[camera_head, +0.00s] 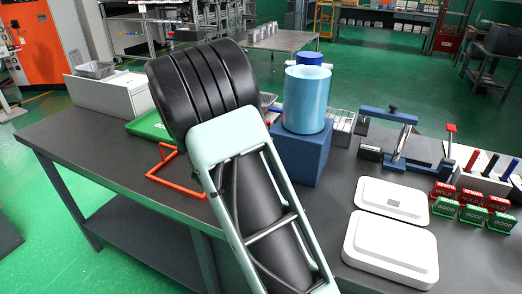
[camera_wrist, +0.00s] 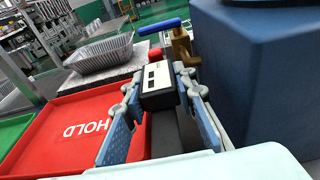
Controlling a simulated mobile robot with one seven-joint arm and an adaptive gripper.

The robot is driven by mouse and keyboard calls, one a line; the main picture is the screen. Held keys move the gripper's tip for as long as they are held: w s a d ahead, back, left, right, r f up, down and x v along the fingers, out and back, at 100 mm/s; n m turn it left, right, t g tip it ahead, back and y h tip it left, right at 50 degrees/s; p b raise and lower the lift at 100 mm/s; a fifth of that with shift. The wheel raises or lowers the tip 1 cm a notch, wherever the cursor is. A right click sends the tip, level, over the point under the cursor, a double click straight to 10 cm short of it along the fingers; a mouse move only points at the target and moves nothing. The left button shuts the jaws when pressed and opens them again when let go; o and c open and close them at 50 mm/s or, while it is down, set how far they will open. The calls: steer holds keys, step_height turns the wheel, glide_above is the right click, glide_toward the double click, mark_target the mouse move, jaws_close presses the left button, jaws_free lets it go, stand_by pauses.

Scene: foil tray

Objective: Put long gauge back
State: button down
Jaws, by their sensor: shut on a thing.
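In the wrist view my gripper (camera_wrist: 160,105) is shut on a dark block with a white, dark-slotted face (camera_wrist: 157,76), which looks like the long gauge. A dark length runs back from it toward the camera. The blue-grey fingers press on its two sides. It is held beside the large blue block (camera_wrist: 285,75) and by the edge of the red HOLD tray (camera_wrist: 65,145). In the head view my arm hides the gripper and the held piece. A rack at right (camera_head: 481,178) holds red, black and blue handles there.
A blue cylinder (camera_head: 307,98) stands on the blue block (camera_head: 301,152). A foil tray (camera_wrist: 98,55) lies behind the HOLD tray, near a brass piece with a blue handle (camera_wrist: 181,45). A blue clamp fixture (camera_head: 391,140), white lidded boxes (camera_head: 390,245) and HOLD/GOOD blocks (camera_head: 472,207) occupy the right.

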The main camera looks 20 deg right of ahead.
steer(key=shift+f+b, duration=0.4)
steer(key=shift+f, duration=2)
steer(key=shift+f, duration=0.2)
steer(key=c, duration=1.8)
jaws_free()
steer(key=shift+r, duration=0.1)
steer(key=shift+c, duration=0.2)
steer(key=shift+r, duration=0.15)
steer(key=p+v, duration=0.1)
steer(key=v, duration=1.1)
